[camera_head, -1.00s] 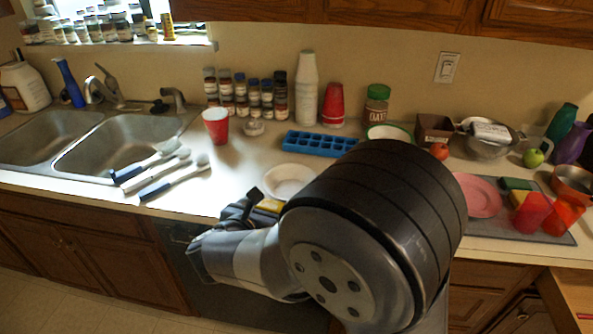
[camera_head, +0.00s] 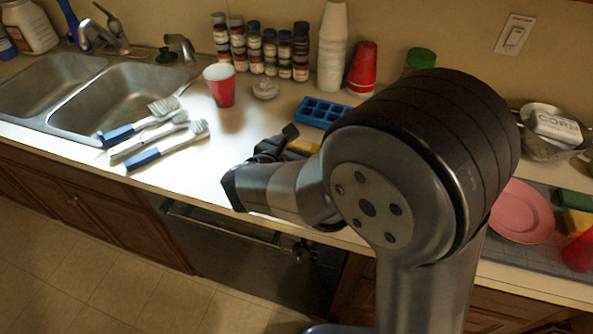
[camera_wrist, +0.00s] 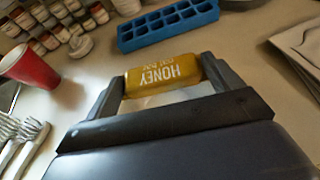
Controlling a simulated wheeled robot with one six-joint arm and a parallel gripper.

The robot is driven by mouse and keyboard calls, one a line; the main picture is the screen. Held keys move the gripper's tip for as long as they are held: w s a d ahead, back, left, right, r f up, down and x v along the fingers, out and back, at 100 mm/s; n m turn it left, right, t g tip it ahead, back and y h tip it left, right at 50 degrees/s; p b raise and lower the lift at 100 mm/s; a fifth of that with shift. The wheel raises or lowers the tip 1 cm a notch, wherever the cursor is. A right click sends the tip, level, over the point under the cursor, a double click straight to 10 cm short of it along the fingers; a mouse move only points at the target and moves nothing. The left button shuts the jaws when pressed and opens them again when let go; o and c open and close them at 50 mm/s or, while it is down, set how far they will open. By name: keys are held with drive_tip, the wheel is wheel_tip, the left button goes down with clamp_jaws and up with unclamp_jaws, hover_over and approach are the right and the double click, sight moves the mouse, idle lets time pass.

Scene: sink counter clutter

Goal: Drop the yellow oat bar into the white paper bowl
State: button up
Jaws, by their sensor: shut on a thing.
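The yellow oat bar (camera_wrist: 165,74), labelled HONEY, is held crosswise between the two fingers of my gripper (camera_wrist: 163,78) in the wrist view. My gripper (camera_head: 283,148) is shut on it above the counter. In the head view, a little of the yellow bar (camera_head: 303,147) shows beside my arm, in front of the blue tray. The white paper bowl is hidden behind my arm in the head view. A pale patch shows just below the bar in the wrist view; I cannot tell surely whether it is the bowl.
A blue compartment tray (camera_head: 322,112) lies behind my gripper. Spice jars (camera_head: 262,50) and stacked cups (camera_head: 332,50) line the wall. A pink plate (camera_head: 522,212) is at the right.

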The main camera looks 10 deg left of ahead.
wheel_tip(320, 180, down, 4)
drive_tip(key=b, duration=0.2)
drive_tip(key=shift+f+b, duration=0.15)
drive_tip(key=shift+b, duration=0.25)
drive_tip(key=o, duration=0.8)
drive_tip(key=shift+c, duration=0.2)
drive_tip(key=v, duration=1.1)
drive_tip(key=shift+w, duration=0.2)
